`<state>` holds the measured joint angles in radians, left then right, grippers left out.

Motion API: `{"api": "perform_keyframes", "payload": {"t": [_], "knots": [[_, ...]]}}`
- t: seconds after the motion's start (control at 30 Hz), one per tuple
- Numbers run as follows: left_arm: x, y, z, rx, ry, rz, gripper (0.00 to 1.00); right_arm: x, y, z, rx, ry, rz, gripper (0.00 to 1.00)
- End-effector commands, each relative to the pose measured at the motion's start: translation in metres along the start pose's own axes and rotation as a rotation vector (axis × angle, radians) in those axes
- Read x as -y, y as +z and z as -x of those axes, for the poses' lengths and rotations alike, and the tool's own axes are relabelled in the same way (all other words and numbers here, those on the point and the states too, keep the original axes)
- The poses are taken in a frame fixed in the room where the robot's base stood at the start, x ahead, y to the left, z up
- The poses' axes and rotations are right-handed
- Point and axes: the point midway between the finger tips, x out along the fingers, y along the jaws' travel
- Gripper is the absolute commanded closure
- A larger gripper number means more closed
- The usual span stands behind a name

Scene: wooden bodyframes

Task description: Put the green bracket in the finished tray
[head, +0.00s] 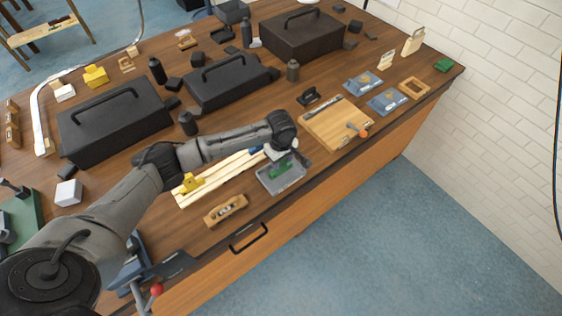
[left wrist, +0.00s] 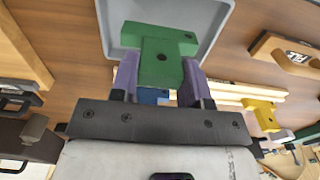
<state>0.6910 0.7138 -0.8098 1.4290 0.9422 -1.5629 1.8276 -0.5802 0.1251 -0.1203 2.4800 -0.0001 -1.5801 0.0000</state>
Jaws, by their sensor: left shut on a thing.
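My left gripper (head: 279,160) is shut on the green bracket (head: 277,170). In the left wrist view the bracket (left wrist: 160,62) sits between the two purple fingers (left wrist: 160,82), with its wide end pointing away from the palm. A grey shallow tray (head: 296,181) lies near the table's front edge, under the gripper. Its rim also shows in the left wrist view (left wrist: 213,32), behind the bracket. The bracket overlaps the tray in both views; I cannot tell whether it touches the tray floor. My right gripper is not in view.
Pale wooden strips (head: 222,180) lie left of the tray, and a wooden block tool (head: 226,209) lies in front of them. A wooden board (head: 335,125) lies to the right. Black toolboxes (head: 115,118) stand behind. Another green piece (head: 443,65) lies at the far right.

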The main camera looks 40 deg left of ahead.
Motion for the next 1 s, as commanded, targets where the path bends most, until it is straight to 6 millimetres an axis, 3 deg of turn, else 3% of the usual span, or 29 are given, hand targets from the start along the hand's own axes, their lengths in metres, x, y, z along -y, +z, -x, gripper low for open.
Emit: {"api": "perform_keyframes", "payload": {"t": [0.13,0.5,0.53,0.8,1.0], "knots": [[0.000,0.000,-0.016,0.000,0.001,0.000,0.93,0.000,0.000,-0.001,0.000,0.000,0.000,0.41],[0.000,0.000,-0.018,0.000,0.001,0.000,0.93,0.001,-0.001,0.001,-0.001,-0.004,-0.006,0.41],[0.000,0.000,-0.019,0.000,0.000,0.000,0.57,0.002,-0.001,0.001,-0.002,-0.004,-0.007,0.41],[0.000,0.000,-0.019,0.000,0.001,0.000,0.32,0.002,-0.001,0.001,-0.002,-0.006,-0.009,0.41],[0.000,0.000,-0.019,0.000,0.001,0.000,0.32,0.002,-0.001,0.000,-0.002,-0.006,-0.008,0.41]]}}
